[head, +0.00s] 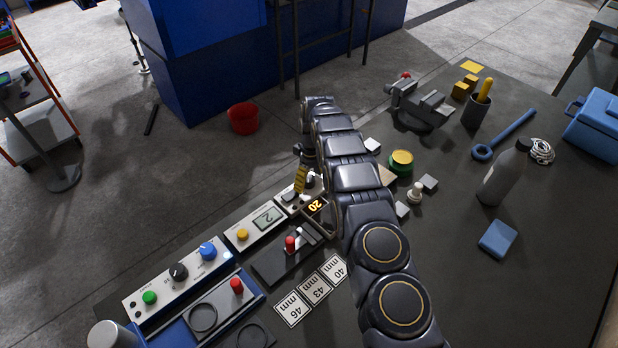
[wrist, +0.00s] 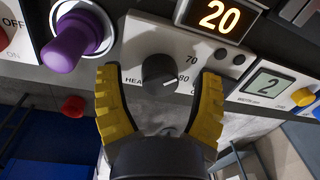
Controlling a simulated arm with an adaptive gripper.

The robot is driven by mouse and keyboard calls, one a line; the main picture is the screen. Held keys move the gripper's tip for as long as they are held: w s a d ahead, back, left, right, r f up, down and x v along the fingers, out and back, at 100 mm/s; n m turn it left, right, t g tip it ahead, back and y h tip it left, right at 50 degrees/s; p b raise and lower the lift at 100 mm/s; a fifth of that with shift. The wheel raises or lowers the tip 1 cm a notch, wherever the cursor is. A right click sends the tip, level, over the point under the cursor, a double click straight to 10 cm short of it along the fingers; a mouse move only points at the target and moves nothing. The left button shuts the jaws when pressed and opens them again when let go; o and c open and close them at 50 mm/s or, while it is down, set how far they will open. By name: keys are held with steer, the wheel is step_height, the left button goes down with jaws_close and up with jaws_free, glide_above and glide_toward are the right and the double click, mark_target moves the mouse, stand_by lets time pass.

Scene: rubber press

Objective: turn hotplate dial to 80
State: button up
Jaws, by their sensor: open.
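The hotplate dial (wrist: 157,75) is a dark round knob on a white panel in the wrist view. A white mark on its lower right points right, near the 80 label; its exact setting is hard to tell. 70 is printed above 80. My gripper (wrist: 158,82) is open, with its yellow-padded fingers to the left and right of the dial and visible gaps. In the head view my gripper (head: 302,178) is over the panel at the table's far edge and hides the dial. The hotplate display (wrist: 217,16) reads 20.
A purple knob (wrist: 78,42) stands left of the dial, close to my left finger. A meter (wrist: 268,84) reading 2 and a yellow button (wrist: 303,97) lie to the right. A panel with green, black and blue knobs (head: 178,272) stands at the lower left in the head view.

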steer(key=c, duration=1.1)
steer(key=m, duration=0.5)
steer(key=shift+m, duration=0.4)
steer(key=m, duration=0.5)
steer(key=shift+m+t, duration=0.3)
steer(key=shift+m, duration=0.1)
steer(key=shift+c, duration=0.2)
steer(key=o, duration=1.1)
steer(key=shift+o, duration=0.2)
steer(key=shift+r, duration=0.1)
